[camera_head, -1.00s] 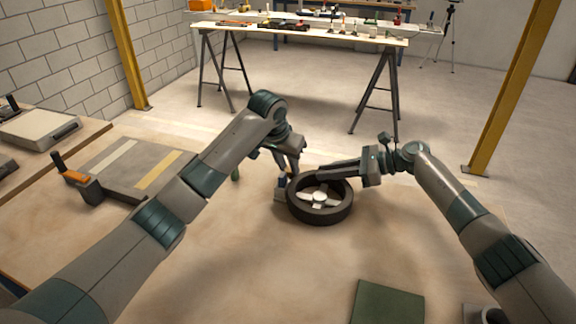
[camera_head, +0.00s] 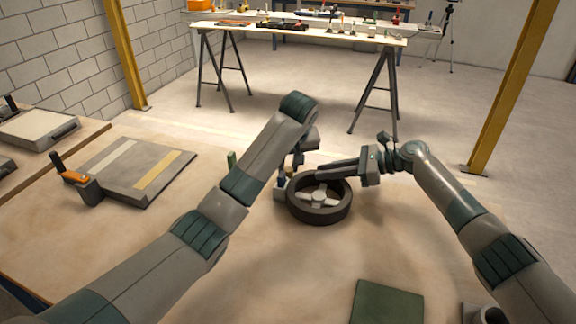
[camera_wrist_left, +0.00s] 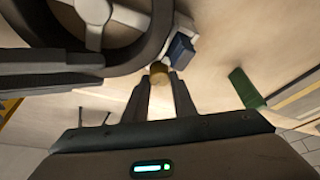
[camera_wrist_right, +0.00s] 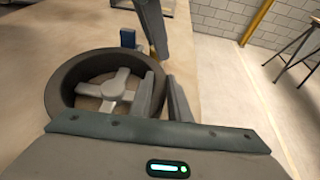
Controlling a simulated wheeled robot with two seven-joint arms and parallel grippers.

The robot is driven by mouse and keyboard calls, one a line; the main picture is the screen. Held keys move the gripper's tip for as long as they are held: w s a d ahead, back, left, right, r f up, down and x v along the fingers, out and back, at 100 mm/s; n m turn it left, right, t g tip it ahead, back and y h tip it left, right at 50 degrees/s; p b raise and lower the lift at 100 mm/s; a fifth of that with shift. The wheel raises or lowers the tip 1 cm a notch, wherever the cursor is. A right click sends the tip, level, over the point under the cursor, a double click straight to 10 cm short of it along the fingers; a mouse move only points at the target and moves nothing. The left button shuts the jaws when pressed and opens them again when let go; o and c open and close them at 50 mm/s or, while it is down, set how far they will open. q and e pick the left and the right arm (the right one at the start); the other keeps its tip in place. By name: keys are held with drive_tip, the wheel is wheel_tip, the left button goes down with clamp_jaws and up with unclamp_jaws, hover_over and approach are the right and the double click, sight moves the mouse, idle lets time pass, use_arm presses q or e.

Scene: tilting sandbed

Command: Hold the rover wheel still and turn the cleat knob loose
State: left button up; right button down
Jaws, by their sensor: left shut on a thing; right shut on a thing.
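The rover wheel (camera_head: 320,215) lies flat on the workbench, a dark tyre with a pale spoked hub (camera_head: 320,197). My right gripper (camera_wrist_right: 163,82) is shut on the tyre's near wall in the right wrist view. The brass-coloured cleat knob (camera_wrist_left: 159,75) is beside the wheel, between my left gripper's fingertips (camera_wrist_left: 160,82), which are shut on it. A blue block (camera_wrist_left: 182,47) on a pale cleat body (camera_wrist_left: 186,28) is next to the tyre. In the head view my left arm largely hides the knob.
A green upright piece (camera_head: 232,160) is behind my left arm. A dark green mat (camera_head: 387,303) lies at the front right.

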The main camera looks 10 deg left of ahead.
use_arm(q)
drive_tip(key=shift+d, duration=0.1)
idle(0.4)
drive_tip(key=o, duration=0.8)
drive_tip(key=shift+c, duration=0.2)
drive_tip(key=shift+r, duration=0.1)
drive_tip(key=v, duration=1.1)
drive_tip(key=shift+s+d+r, duration=0.2)
drive_tip(key=shift+s+r, duration=0.05)
drive_tip(key=shift+r, duration=0.1)
